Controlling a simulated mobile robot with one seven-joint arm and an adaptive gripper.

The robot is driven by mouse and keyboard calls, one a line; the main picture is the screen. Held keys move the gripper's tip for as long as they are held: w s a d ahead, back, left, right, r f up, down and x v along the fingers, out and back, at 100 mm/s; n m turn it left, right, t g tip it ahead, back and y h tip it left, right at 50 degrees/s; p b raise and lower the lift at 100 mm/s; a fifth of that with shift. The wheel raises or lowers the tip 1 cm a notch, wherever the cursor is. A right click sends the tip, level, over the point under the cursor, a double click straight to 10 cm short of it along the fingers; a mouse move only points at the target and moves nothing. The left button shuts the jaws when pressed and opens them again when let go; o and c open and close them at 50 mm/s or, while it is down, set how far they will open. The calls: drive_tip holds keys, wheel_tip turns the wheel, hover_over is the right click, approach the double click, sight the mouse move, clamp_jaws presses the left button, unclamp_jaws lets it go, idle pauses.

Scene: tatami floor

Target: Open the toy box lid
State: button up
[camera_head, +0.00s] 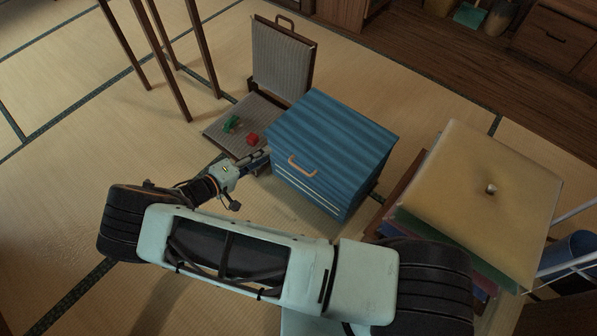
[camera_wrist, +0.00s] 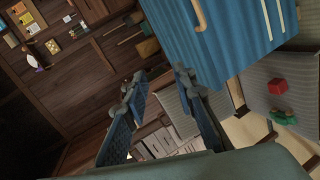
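The toy box is a blue wood-grain box (camera_head: 330,140) standing on the tatami, its lid down. An orange handle (camera_head: 302,166) is on the side facing me. My gripper (camera_head: 258,160) is low beside the box's left front corner, left of the handle; the box may hide part of its tips. In the wrist view, my gripper (camera_wrist: 158,85) shows two dark fingers spread apart with nothing between them. The blue box (camera_wrist: 235,45) is above and to the right of the fingers there, and the handle (camera_wrist: 200,15) is at the top edge, apart from them.
A floor seat (camera_head: 282,60) with an upright back stands left of the box. A green toy (camera_head: 232,123) and a red block (camera_head: 252,139) lie on it. Stacked cushions (camera_head: 485,185) are to the right. Dark table legs (camera_head: 127,45) stand at upper left. Left tatami is clear.

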sight(301, 169)
drive_tip(key=s+d+f+n+t+b, duration=0.1)
drive_tip(key=s+d+f+n, duration=0.15)
drive_tip(key=f, duration=0.35)
drive_tip(key=s+d+f+n+b, duration=0.1)
drive_tip(key=d+f, duration=0.2)
drive_tip(key=f, duration=0.2)
drive_tip(key=shift+m, duration=0.25)
drive_tip(key=b+x, duration=0.1)
drive_tip(key=x, duration=0.9)
drive_tip(key=shift+w+d+b, duration=0.1)
drive_tip(key=shift+d+b, duration=0.1)
drive_tip(key=shift+b, duration=0.2)
drive_tip(key=shift+c, duration=0.5)
clamp_jaws()
